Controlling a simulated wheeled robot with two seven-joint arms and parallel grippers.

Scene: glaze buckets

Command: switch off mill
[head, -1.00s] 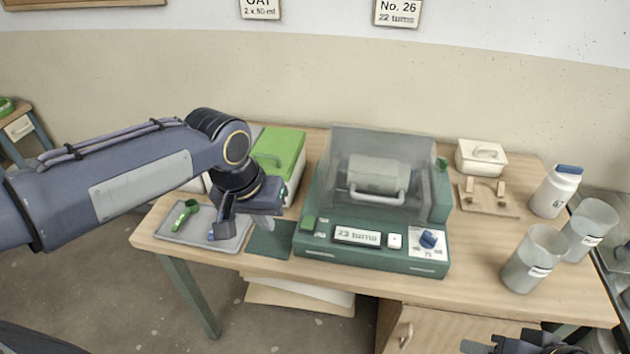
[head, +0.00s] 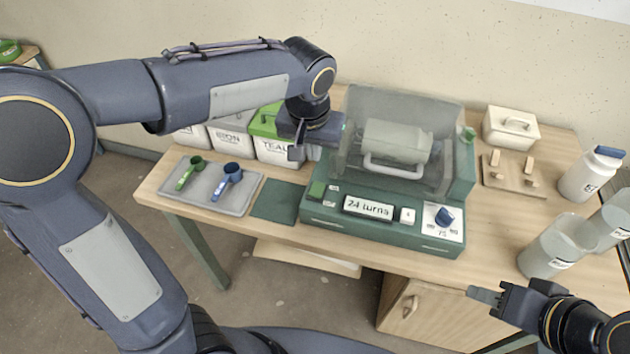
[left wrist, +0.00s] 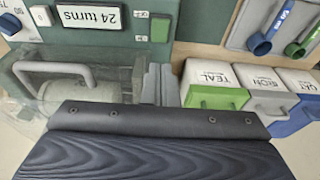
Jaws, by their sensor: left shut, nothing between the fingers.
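The green mill (head: 390,232) stands on the table with a white jar (head: 395,145) lying under its clear hood. Its display (head: 368,207) reads "24 turns". Its front panel carries a green switch (head: 317,190) at left, a white button (head: 407,215) and a blue knob (head: 445,216) at right. The switch also shows in the left wrist view (left wrist: 160,29). My left gripper (head: 305,153) is shut and empty, above and behind the green switch, beside the hood's left side. Its grey fingers (left wrist: 158,84) are together. My right gripper (head: 484,296) is low at right, before the table; its opening is unclear.
Labelled buckets, including the green-lidded TEAL bucket (head: 275,150), stand left of the mill. A grey tray (head: 210,198) holds a green and a blue scoop. A wooden stand (head: 515,177), a lidded white box (head: 510,128) and clear beakers (head: 550,252) are at right.

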